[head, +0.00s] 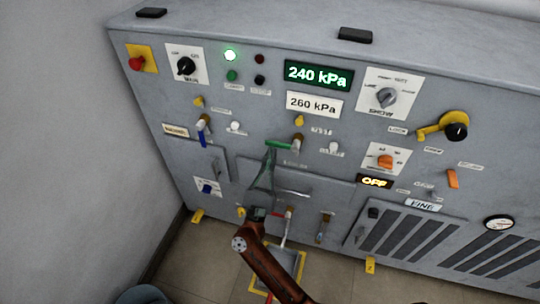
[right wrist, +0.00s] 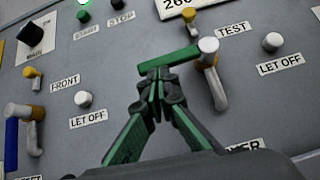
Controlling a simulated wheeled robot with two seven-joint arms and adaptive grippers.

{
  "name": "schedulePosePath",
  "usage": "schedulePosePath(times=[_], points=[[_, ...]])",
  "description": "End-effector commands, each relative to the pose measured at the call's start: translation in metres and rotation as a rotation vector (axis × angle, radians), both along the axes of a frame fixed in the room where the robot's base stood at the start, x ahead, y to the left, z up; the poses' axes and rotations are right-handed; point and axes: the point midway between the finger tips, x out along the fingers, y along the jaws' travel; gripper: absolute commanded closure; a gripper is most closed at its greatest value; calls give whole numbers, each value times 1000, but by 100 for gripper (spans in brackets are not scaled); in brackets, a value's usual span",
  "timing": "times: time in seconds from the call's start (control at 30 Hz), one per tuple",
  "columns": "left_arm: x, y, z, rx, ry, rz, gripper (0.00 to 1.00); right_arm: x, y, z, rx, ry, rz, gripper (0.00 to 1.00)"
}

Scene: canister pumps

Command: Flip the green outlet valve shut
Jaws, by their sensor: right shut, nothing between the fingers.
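The green valve handle (head: 279,145) sits on the grey panel below the 260 kPa plate. In the right wrist view the green handle (right wrist: 170,60) points left and slightly down from its pale hub, crosswise to the brass valve body (right wrist: 217,88), which runs downward. My right gripper (head: 268,160) is shut and empty. Its fingertips (right wrist: 155,78) are just below the handle's free left end and overlap it in the picture. I cannot tell whether they touch. My left gripper is out of view.
A blue-handled valve (head: 202,136) stands to the left, its handle hanging down. White LET OFF knobs (right wrist: 83,99) (right wrist: 272,41) flank the green valve. A yellow knob (head: 299,121) sits above it. The display (head: 319,75) reads 240 kPa. A horizontal bar handle (head: 291,192) is below.

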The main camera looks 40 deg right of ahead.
Motion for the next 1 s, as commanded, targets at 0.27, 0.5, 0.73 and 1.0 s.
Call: schedulePosePath(times=[0.27, 0.5, 0.73, 1.0], points=[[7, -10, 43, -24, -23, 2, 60, 1, 1, -31, -1, 6, 2, 100], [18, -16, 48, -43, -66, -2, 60, -17, 23, -64, 0, 5, 4, 100], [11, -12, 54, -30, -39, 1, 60, -36, 46, -94, 0, 3, 4, 100], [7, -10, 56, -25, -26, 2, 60, -45, 56, -107, 0, 0, 3, 100]])
